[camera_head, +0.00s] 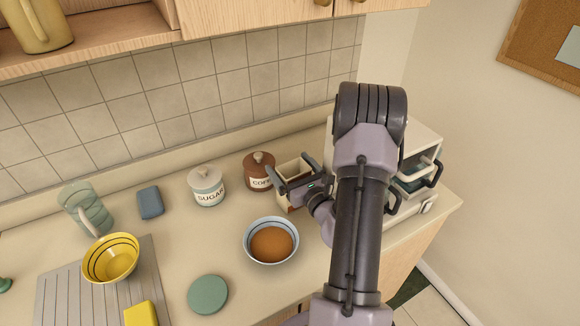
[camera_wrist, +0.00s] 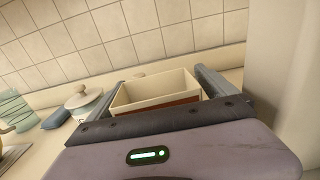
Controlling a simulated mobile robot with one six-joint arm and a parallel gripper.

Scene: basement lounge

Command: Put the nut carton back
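An open-topped box (camera_head: 293,168), cream inside with a reddish-brown side, stands on the counter beside the brown canister; I take it for the nut carton, but no label is readable. In the wrist view the box (camera_wrist: 155,90) lies between my two fingers. My gripper (camera_head: 291,174) reaches down to it with one finger on each side, close to its walls. I cannot tell whether the fingers press on it. The lower part of the box is mostly hidden by my gripper.
The brown coffee canister (camera_head: 259,171) is just left of the box, the sugar canister (camera_head: 207,186) farther left. A bowl of brown contents (camera_head: 271,241) stands in front. A white appliance (camera_head: 425,150) is at right. An overhead cabinet (camera_head: 245,14) and shelf hang above.

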